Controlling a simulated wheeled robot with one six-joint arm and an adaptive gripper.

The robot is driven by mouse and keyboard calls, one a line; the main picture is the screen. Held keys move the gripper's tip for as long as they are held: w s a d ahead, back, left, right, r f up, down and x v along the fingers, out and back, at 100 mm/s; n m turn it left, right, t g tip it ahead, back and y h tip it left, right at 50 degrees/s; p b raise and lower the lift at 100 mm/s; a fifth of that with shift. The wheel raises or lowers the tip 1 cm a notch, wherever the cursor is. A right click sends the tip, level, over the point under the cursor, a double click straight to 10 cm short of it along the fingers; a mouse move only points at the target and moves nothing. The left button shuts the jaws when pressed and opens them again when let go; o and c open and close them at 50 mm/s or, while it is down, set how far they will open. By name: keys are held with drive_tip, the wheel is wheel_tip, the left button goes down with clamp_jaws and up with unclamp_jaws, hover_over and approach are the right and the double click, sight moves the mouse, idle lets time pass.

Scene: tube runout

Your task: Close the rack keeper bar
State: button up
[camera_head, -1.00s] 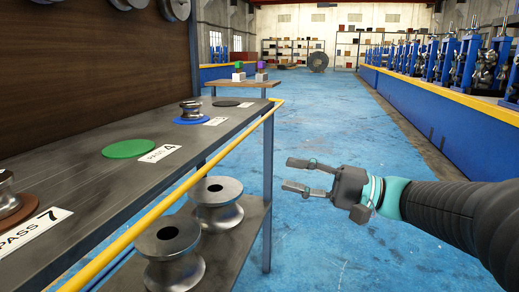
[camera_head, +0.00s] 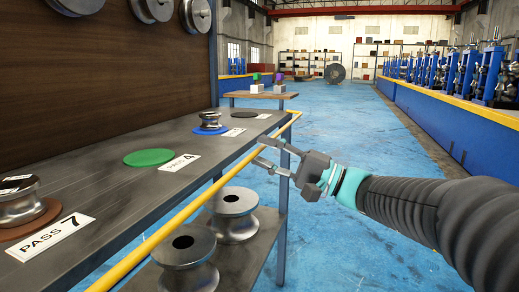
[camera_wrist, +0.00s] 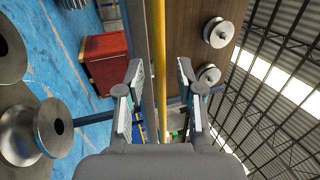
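The yellow keeper bar (camera_head: 150,240) runs along the front edge of the rack's dark top shelf (camera_head: 110,185). In the wrist view the yellow bar (camera_wrist: 159,35) runs upright through the picture between my two fingers. My gripper (camera_head: 260,151) is open and empty, its fingers pointing left at the far part of the bar. It also shows open in the wrist view (camera_wrist: 160,75). I cannot tell whether the fingers touch the bar.
Spool-shaped rollers stand on the lower shelf (camera_head: 240,262). The top shelf holds a green disc (camera_head: 148,157), a roller on a blue disc (camera_head: 210,121) and a roller by the PASS 7 label (camera_head: 50,237). A red cabinet (camera_wrist: 105,62) shows in the wrist view. Blue floor (camera_head: 350,130) is clear.

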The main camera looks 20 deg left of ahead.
drive_tip(key=shift+x, duration=1)
clamp_jaws()
